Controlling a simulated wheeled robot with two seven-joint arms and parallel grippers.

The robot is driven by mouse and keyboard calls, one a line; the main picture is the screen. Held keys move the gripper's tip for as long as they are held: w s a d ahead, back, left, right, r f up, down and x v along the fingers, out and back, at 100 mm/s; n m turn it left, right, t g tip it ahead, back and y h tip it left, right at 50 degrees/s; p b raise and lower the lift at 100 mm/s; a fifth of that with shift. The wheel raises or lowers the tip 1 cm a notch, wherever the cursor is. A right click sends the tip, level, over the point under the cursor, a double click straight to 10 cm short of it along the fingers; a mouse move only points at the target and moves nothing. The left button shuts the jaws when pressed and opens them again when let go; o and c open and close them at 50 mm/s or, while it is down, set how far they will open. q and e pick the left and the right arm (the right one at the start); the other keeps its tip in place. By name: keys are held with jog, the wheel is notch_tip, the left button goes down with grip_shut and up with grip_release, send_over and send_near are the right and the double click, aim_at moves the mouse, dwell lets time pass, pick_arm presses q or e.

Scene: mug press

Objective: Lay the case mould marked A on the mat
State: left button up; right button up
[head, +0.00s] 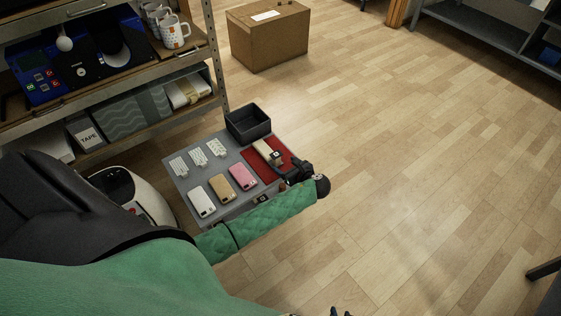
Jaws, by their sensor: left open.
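A red mat (252,167) lies on the right part of a low grey table. A pale beige, block-like piece (263,148) lies on or just above the mat, beside my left gripper (278,158). That gripper is open and low over the mat's right part, and it hides some of the mat. Three phone-shaped pieces, white (202,202), tan (221,183) and pink (243,177), lie in the front row. Three white patterned pieces (198,157) lie behind them. I cannot read an A marking. Small dark tips of my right gripper (341,312) show at the bottom edge.
A black open bin (248,122) stands at the table's back corner. A metal shelf with mugs (174,32), a blue machine (38,75) and boxes rises behind on the left. A cardboard box (268,38) stands on the floor. The floor to the right is clear.

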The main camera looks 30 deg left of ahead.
pick_arm(q)
jog(key=s+d+f+n+h, duration=0.6)
jog(key=s+d+f+h, duration=0.3)
jog(key=s+d+f, duration=0.65)
jog(key=s+d+r+n+t+h, duration=0.1)
jog(key=s+d+n+h, duration=0.2)
jog(key=s+d+n, duration=0.4)
jog(key=s+d+r+n+t+h, duration=0.1)
jog(key=s+d+n+h, duration=0.3)
jog(key=s+d+n, duration=0.3)
jog(key=shift+s+d+h, duration=0.3)
jog(key=shift+s, duration=2.45)
